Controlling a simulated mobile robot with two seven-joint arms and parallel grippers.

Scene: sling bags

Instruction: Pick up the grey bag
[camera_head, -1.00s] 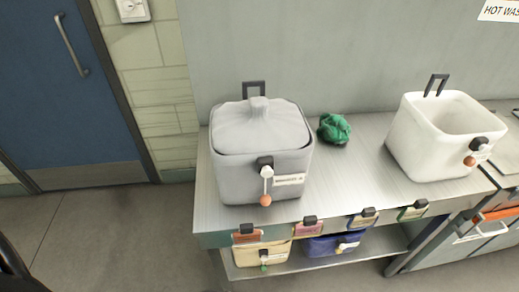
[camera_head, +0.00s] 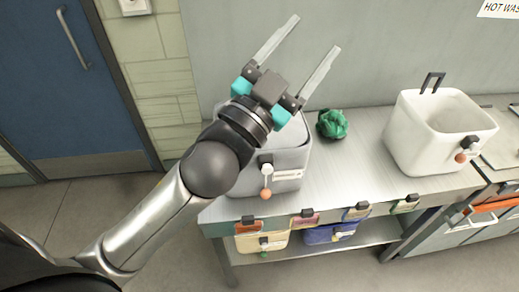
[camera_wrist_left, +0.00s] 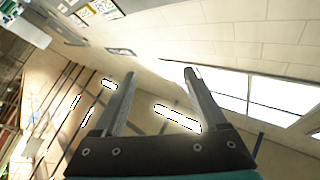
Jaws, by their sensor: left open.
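My left arm and hand cover most of the bag and the bin's left and upper parts. My right gripper is out of view.
A green crumpled bag (camera_head: 332,124) lies on the counter right of the grey bin. An open white bin (camera_head: 415,140) stands farther right, with bare counter (camera_head: 350,165) between. Yellow (camera_head: 262,243) and blue (camera_head: 325,235) bins sit on the lower shelf.

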